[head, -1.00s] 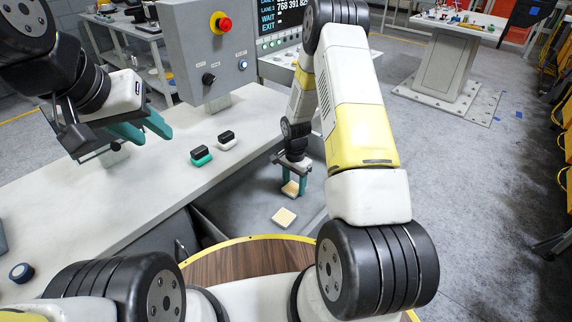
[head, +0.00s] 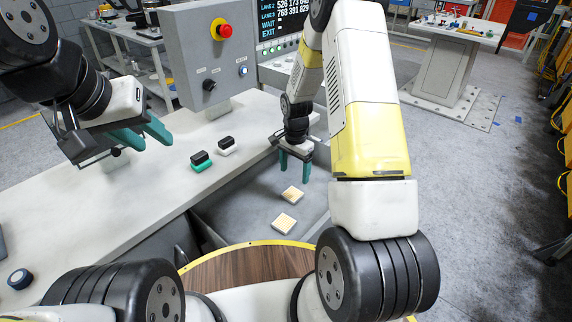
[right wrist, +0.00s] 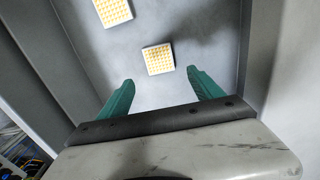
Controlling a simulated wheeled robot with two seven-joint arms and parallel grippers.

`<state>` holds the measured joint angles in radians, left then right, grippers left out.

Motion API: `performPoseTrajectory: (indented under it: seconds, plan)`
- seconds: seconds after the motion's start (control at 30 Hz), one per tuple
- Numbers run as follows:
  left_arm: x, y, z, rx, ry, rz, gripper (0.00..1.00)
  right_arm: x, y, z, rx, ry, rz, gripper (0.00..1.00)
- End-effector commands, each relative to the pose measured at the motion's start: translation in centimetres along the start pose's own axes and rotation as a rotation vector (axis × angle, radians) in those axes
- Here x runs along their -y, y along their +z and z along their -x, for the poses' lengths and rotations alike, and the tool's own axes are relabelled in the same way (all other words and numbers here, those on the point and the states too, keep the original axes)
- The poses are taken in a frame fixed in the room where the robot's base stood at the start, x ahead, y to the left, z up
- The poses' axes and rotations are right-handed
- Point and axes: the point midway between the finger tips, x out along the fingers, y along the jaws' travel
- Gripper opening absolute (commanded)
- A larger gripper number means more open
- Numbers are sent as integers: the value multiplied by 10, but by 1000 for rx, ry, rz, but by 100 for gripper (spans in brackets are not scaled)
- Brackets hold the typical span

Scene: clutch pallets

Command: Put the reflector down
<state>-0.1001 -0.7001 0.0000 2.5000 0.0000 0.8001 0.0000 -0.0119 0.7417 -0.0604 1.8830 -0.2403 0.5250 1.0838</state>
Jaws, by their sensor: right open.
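Two square reflectors with yellow-dotted faces and pale rims lie flat on the grey surface below the bench edge. The farther reflector (head: 292,194) lies under my right gripper (head: 295,178); it also shows in the right wrist view (right wrist: 158,59). The nearer reflector (head: 284,223) lies apart from it, and shows at the top left of the right wrist view (right wrist: 113,11). My right gripper's green fingers are spread and empty, above and clear of the farther reflector. My left gripper (head: 143,134) hangs over the bench at the left, its green fingers apart and empty.
The pale bench (head: 110,200) carries a green-and-black block (head: 201,161) and a white-and-black block (head: 227,146). A grey control box (head: 205,55) with a red button stands behind them. A round wooden table top (head: 235,272) with a yellow rim is in front.

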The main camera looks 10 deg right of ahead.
Motion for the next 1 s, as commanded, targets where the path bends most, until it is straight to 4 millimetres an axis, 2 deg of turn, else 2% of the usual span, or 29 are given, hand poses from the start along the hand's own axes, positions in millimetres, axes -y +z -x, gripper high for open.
performPoseTrajectory:
  seconds: [0.03,0.27,0.37,0.47,0.6,0.67,0.8,1.0]
  plan:
    - [0,0,0,0,0,0,36,1,0,10,-2,-3,-1,75]
    - [0,0,0,0,0,0,36,0,0,33,-2,-3,3,75]
    - [0,0,0,0,0,0,36,-1,1,51,-8,-20,24,75]
    - [0,0,0,0,0,0,36,-5,5,85,-23,-53,74,75]
    - [0,0,0,0,0,0,36,-17,18,145,-56,-117,181,75]
    - [0,0,0,0,0,0,36,-24,25,169,-71,-142,232,75]
    - [0,0,0,0,0,0,36,-45,45,220,-114,-202,347,75]
    - [0,0,0,0,0,0,36,-82,80,279,-187,-280,515,75]
